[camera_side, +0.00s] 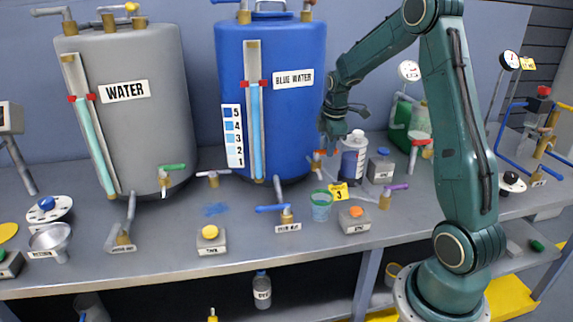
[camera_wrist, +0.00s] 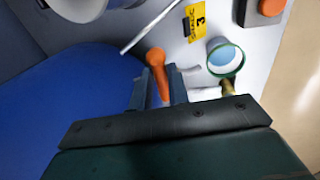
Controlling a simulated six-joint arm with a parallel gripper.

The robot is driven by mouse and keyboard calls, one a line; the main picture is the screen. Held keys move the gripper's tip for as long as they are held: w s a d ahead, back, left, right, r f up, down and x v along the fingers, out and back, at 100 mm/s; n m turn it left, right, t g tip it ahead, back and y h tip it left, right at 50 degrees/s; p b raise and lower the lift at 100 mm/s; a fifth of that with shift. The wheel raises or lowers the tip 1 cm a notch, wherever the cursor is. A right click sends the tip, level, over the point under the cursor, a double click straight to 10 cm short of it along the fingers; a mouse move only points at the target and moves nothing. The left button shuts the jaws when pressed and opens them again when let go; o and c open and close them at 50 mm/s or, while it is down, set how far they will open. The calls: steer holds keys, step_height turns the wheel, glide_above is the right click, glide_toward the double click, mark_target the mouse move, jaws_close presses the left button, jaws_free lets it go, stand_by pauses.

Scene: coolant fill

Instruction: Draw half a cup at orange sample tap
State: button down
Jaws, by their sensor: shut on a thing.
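The orange sample tap handle (camera_side: 319,153) is at the lower right side of the blue BLUE WATER tank (camera_side: 285,115). It also shows in the wrist view (camera_wrist: 156,58), sticking out from between my fingers. My gripper (camera_side: 323,144) comes down from above and is shut on this handle; it also shows in the wrist view (camera_wrist: 159,88). A clear cup (camera_side: 321,207) with a green rim stands upright on the bench, below and in front of the tap. In the wrist view the cup (camera_wrist: 225,58) shows pale blue inside; its exact level is unclear. My fingers partly hide the tap.
A yellow tag with a 3 (camera_side: 338,192) lies behind the cup. An orange-button box (camera_side: 355,218) is to the cup's right, a blue-handled tap (camera_side: 285,211) to its left.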

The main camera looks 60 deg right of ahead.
stand_by(0.3)
steer(key=c, duration=1.3)
jaws_free()
steer(key=shift+c, duration=0.2)
step_height(320, 180, up, 14)
steer(key=s+a, duration=0.2)
steer(key=shift+f, duration=0.2)
